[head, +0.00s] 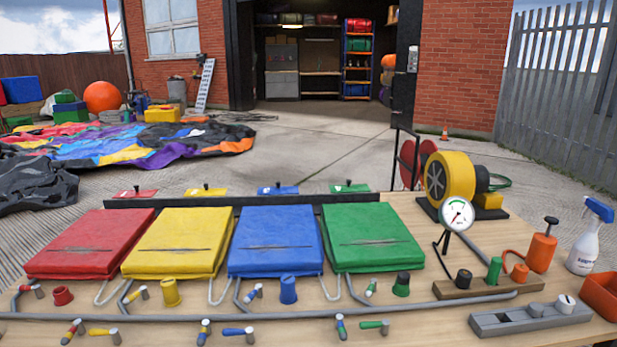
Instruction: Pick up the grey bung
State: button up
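A grey holder (500,322) lies at the bottom right of the bench. A pale grey bung-like piece (565,304) stands upright in its right part. A lower mid-grey piece (536,310) sits beside it to the left. I cannot tell for certain which of these is the grey bung. A wooden block (450,291) behind the holder carries a dark plug (463,279), a green one (494,270) and an orange one (520,273). My gripper is not in view.
A spray bottle (584,240), an orange pump bottle (542,247) and an orange bin (601,293) stand close right of and behind the holder. A pressure gauge (457,214) and yellow blower (450,178) rise behind. A grey pipe (300,315) crosses the bench below several coloured pads.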

aim_at(535, 310)
jog(key=z, duration=1.25)
jog(key=u, duration=2.45)
jog(key=z, duration=2.2)
jog(key=i+z, duration=0.15)
jog(key=z, duration=0.2)
